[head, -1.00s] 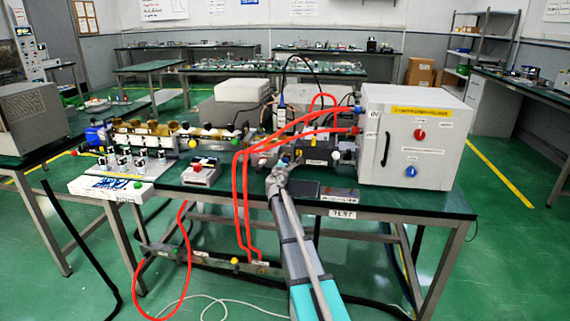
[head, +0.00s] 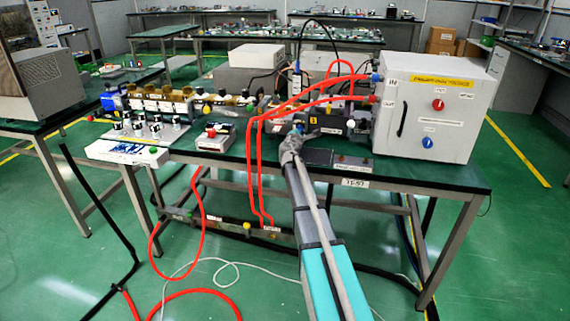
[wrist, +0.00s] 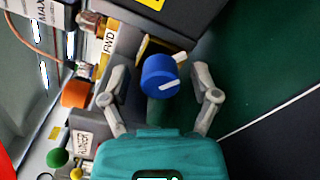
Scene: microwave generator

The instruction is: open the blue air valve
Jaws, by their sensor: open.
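In the wrist view a round blue valve knob (wrist: 158,74) with a white pointer mark stands between the two fingers of my gripper (wrist: 159,88). The fingers are spread, one on each side of the knob, with visible gaps, so the gripper is open and holds nothing. The pointer mark slants toward the right finger. In the head view my gripper (head: 291,142) is at the front of the dark pipe assembly (head: 330,124) on the bench. A little blue shows just above it there; the knob is mostly hidden.
A white box (head: 450,95) with a red knob (head: 438,104) and another blue knob (head: 428,142) stands right on the bench. Red hoses (head: 255,165) hang left of my arm. An orange knob (wrist: 76,94) and a green knob (wrist: 57,158) are left in the wrist view.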

